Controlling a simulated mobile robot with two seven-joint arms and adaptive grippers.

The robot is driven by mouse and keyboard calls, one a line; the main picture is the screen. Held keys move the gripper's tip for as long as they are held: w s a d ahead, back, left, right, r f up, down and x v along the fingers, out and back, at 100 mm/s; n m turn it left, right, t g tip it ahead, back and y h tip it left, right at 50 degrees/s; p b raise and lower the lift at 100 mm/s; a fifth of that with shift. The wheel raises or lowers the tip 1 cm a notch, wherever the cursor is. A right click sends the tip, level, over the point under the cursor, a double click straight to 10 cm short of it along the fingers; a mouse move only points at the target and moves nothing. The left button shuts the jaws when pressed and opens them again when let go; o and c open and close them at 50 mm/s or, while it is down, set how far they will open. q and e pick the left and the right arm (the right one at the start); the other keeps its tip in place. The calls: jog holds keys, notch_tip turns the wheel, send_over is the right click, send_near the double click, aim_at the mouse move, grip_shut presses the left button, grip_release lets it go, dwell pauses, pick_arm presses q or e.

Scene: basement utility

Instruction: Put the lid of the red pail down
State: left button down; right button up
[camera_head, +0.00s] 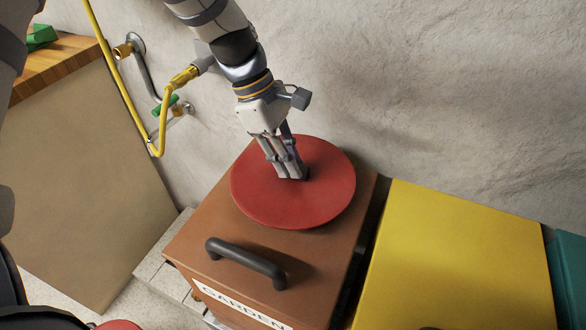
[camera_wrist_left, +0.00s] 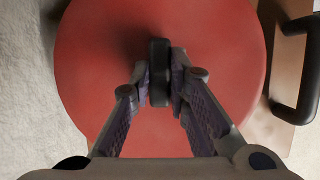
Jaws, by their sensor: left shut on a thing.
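The round red lid (camera_head: 325,190) is over the top of the brown GARDEN box (camera_head: 320,270), towards the wall. My left gripper (camera_head: 292,173) reaches down from above and is shut on the lid's dark handle. In the left wrist view the two fingers pinch this dark handle (camera_wrist_left: 159,72) from both sides, with the red lid (camera_wrist_left: 90,60) spread out below. The lid looks about level. I cannot tell whether it touches the box top or hangs just above it. A small red edge (camera_head: 120,325) shows at the bottom of the head view; I cannot tell if it is the pail.
The box has a raised black handle (camera_head: 245,263) near its front. A yellow box (camera_head: 455,260) stands right of it, with a teal one (camera_head: 569,265) beyond. The rough wall (camera_head: 430,90) is close behind. A yellow hose (camera_head: 122,80) and tap are at left.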

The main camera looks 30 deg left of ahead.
pick_arm(q)
notch_tip(320, 180, down, 3)
jog(key=shift+w+f, duration=0.1)
pick_arm(e)
jog(key=shift+s+f, duration=0.25)
jog(key=shift+f, duration=0.05)
pick_arm(q)
jog(key=shift+f, duration=0.15)
jog(key=c, duration=1.5)
grip_release()
jog(key=shift+c, duration=0.2)
jog(key=p+v, duration=0.1)
jog(key=v, duration=1.1)
pick_arm(e)
jog(key=shift+w+r, duration=0.8)
